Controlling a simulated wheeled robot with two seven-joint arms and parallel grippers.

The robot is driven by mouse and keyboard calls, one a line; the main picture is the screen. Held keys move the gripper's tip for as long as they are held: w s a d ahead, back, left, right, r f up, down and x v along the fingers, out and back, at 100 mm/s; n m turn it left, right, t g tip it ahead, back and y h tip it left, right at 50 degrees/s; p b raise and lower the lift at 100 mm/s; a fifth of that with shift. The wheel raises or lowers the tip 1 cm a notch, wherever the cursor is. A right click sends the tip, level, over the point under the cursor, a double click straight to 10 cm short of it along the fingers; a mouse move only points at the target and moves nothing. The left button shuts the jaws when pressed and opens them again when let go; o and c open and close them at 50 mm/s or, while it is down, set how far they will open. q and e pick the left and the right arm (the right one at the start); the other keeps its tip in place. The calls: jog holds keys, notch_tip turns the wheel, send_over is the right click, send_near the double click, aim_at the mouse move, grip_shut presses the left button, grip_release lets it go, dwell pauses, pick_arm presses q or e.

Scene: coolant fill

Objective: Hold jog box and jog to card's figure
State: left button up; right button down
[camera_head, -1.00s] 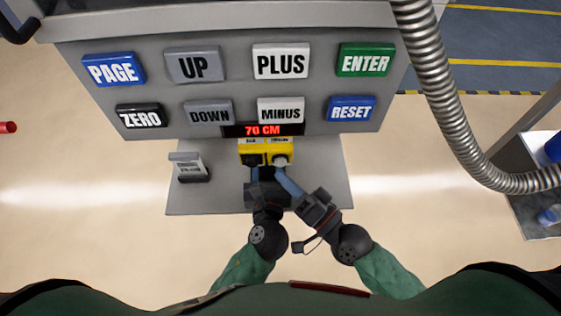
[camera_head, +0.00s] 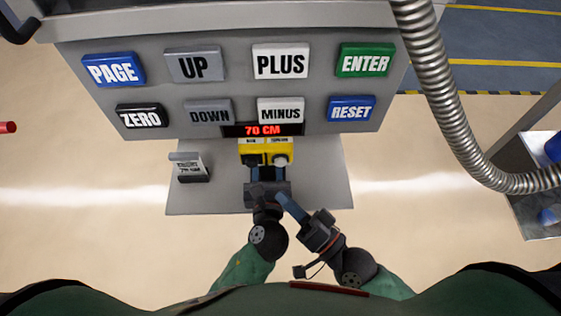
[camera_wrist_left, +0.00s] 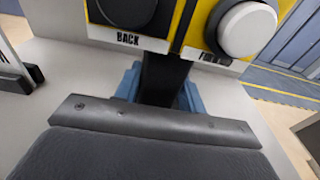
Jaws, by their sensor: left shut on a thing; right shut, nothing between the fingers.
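The yellow jog box (camera_head: 265,147) stands at the foot of the button panel, with a red readout of 70 CM (camera_head: 263,130) at its top. It has a black knob marked BACK and a white knob beside it, both large in the left wrist view (camera_wrist_left: 245,28). My left gripper (camera_head: 268,176) is shut on the jog box's black lower part (camera_wrist_left: 165,75), between its blue fingers. My right gripper (camera_head: 283,198) is shut and empty, just below and right of the left one, apart from the knobs. The small card (camera_head: 190,165) stands in a holder at left; its print is too small to read surely.
The grey panel (camera_head: 230,88) above carries several large labelled buttons. A metal hose (camera_head: 440,90) hangs at right. The grey shelf (camera_head: 325,185) is bare right of the box. A side table with bottles (camera_head: 530,190) stands at far right.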

pick_arm(q)
jog(key=o, duration=1)
jog(key=shift+c, duration=0.2)
jog(key=shift+s, duration=0.15)
